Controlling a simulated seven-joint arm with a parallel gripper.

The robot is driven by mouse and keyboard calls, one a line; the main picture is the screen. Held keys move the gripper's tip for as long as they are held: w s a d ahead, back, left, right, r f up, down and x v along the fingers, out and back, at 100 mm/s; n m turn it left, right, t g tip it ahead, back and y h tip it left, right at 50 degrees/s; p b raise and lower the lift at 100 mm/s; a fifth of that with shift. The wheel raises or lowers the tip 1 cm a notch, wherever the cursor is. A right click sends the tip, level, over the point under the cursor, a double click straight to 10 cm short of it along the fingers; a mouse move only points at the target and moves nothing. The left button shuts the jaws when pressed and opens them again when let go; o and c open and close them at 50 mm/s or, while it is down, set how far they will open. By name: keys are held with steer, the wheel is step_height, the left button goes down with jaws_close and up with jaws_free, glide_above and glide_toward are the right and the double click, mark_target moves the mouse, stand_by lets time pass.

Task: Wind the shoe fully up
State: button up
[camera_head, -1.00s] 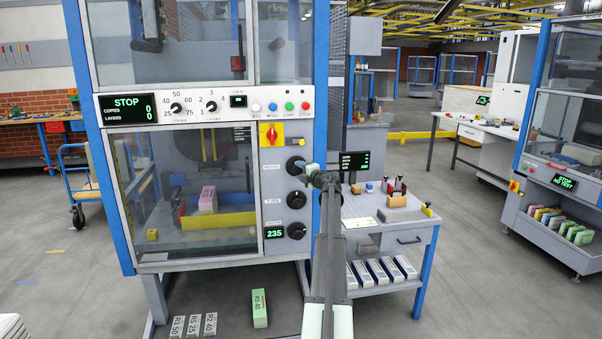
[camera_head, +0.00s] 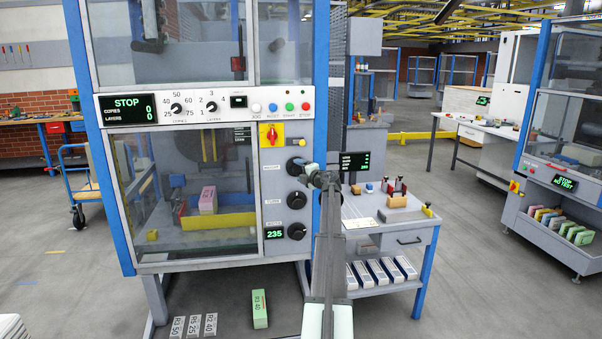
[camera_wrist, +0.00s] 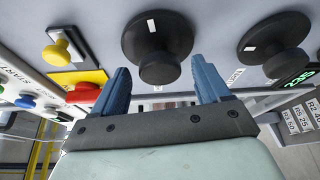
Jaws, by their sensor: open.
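Three dark knobs run down the right of the machine's front: the top knob (camera_head: 296,166), the middle knob (camera_head: 296,200) and the bottom knob (camera_head: 296,231). A green display (camera_head: 275,233) reading 235 sits beside the bottom one. My gripper (camera_head: 313,172) is at the panel near the top knob. In the wrist view my open gripper (camera_wrist: 167,78) has one finger on each side of a knob (camera_wrist: 158,48), apparently the top one, with gaps visible. That knob has a white mark. Another knob (camera_wrist: 275,42) is to its right. I cannot tell which part is the shoe.
A yellow knob (camera_wrist: 62,46) and a red switch (camera_wrist: 84,93) stick out left of my fingers. Behind the window, a pink and white block (camera_head: 208,200) rests by a yellow tray (camera_head: 222,220). A bench (camera_head: 390,232) stands right of the machine.

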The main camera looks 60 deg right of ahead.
steer(key=f+v, duration=0.1)
steer(key=v, duration=1.3)
steer(key=shift+r, duration=0.45)
